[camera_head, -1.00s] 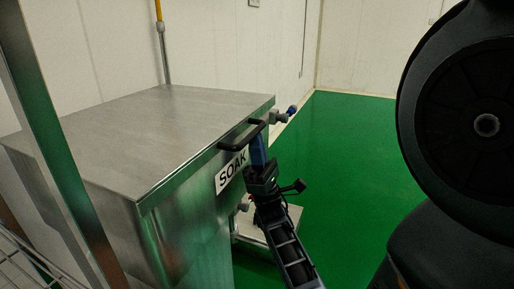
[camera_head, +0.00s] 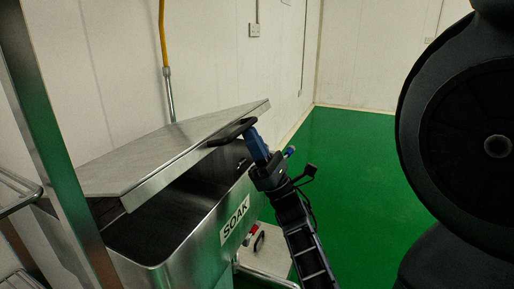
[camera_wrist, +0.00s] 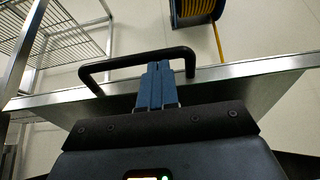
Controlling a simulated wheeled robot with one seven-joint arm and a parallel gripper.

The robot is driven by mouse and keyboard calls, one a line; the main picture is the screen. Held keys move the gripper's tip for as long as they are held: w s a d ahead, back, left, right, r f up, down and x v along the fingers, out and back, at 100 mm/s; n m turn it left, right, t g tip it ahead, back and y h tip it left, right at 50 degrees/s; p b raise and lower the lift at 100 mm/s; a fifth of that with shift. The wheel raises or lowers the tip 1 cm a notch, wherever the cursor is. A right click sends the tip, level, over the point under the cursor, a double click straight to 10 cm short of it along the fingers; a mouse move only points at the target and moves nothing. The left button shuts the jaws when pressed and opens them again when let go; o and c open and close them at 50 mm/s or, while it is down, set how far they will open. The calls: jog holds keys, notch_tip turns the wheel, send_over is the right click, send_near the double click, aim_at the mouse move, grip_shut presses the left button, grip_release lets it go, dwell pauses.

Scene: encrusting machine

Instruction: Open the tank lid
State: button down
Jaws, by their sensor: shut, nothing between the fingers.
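The steel tank (camera_head: 178,237) marked SOAK stands at the left in the head view. Its lid (camera_head: 170,150) is tilted up, with a dark gap under its front edge. The black lid handle (camera_head: 231,132) is on the front edge; it also shows in the wrist view (camera_wrist: 122,63). My gripper (camera_head: 252,137) is shut, with its blue fingers at the handle and nothing between them. In the wrist view the fingertips (camera_wrist: 158,66) reach up to the handle bar from below, near its right end; whether they touch it is hard to tell.
A steel post (camera_head: 50,130) and wire rack (camera_head: 14,193) stand at the left. A yellow hose (camera_head: 163,35) hangs on the wall behind the tank; its reel (camera_wrist: 195,10) shows in the wrist view. Green floor (camera_head: 355,175) to the right is clear.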

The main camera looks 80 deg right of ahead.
jog(key=w+d+r+g+p, duration=0.1)
jog(key=w+r+p, duration=0.45)
jog(key=r, duration=0.35)
jog(key=w+d+r+g+y+p, duration=0.1)
jog(key=w+r+g+p, duration=0.1)
jog(key=w+r+p, duration=0.55)
jog(key=w+d+r+g+p, duration=0.15)
jog(key=r+p, duration=0.35)
jog(key=r, duration=0.5)
jog(key=w+d+r, duration=0.2)
jog(key=w+r, duration=0.1)
jog(key=w, duration=0.6)
jog(key=w+d+r, duration=0.2)
jog(key=w+r, duration=0.2)
jog(key=w, duration=0.6)
jog(key=w+d+r, duration=0.3)
jog(key=w+r, duration=0.1)
jog(key=w, duration=0.5)
jog(key=shift+w+g+y+p, duration=0.35)
jog(key=shift+g+y, duration=0.05)
jog(key=shift+g, duration=0.05)
jog(key=shift+a, duration=0.1)
